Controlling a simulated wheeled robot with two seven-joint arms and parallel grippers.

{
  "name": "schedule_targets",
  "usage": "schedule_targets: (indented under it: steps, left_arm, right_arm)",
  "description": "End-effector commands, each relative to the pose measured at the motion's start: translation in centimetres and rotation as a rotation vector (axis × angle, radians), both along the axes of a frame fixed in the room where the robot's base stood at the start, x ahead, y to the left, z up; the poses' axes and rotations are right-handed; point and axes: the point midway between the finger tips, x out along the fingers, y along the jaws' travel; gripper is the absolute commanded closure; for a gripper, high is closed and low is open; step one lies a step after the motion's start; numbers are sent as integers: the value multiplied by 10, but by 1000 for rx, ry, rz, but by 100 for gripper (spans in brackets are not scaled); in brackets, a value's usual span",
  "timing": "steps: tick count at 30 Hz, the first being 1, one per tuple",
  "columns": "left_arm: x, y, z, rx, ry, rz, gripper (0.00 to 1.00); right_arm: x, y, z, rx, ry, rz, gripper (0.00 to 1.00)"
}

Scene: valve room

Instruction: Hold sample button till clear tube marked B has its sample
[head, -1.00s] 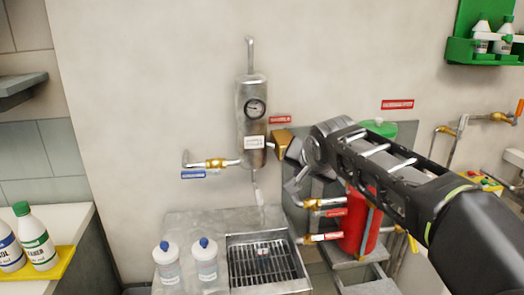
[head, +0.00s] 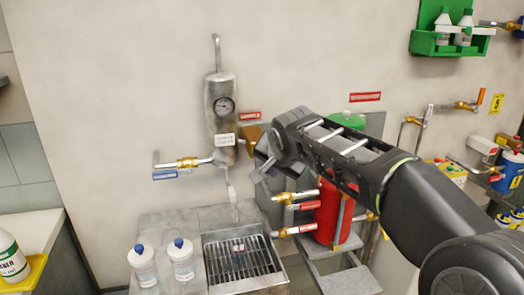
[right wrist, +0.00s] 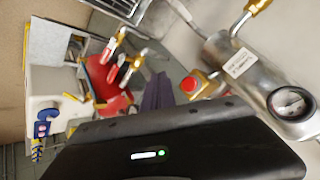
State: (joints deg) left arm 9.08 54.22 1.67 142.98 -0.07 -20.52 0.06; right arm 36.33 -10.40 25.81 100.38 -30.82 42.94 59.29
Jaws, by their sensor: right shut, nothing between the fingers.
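A steel sampler cylinder (head: 221,108) with a round gauge hangs on the wall; it also shows in the right wrist view (right wrist: 262,82). A brass-coloured box (head: 251,134) sits at its right side. In the right wrist view a red button (right wrist: 189,85) shows on this box; the head view does not show the button. My right gripper (head: 264,172) is shut and empty, just below and right of the box, with no clear contact. A whitish outlet (head: 231,192) hangs under the cylinder. A small clear item (head: 238,246) stands at the grate; its mark and contents are unreadable. My left gripper is out of view.
Two blue-capped bottles (head: 143,265) stand left of the drain grate (head: 242,266). A red tank (head: 329,212) and red-tagged valves (head: 297,197) are below my right arm. A blue-tagged valve (head: 188,163) is at left.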

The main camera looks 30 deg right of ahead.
Motion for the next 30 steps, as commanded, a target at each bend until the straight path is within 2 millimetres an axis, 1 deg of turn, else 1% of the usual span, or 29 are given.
schedule_targets:
  steps: [1,8,12,15,20,30]
  left_arm:
    - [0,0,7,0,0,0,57]
    - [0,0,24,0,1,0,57]
    - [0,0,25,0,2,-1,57]
    - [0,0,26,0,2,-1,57]
    - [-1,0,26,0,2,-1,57]
    - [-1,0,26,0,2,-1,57]
  right_arm:
    - [6,-2,2,4,2,0,100]
    - [35,-12,2,4,3,2,100]
    - [50,-16,1,3,1,3,100]
    - [56,-19,1,2,0,1,100]
    - [60,-21,0,2,-1,0,100]
    - [60,-21,0,0,-1,1,100]
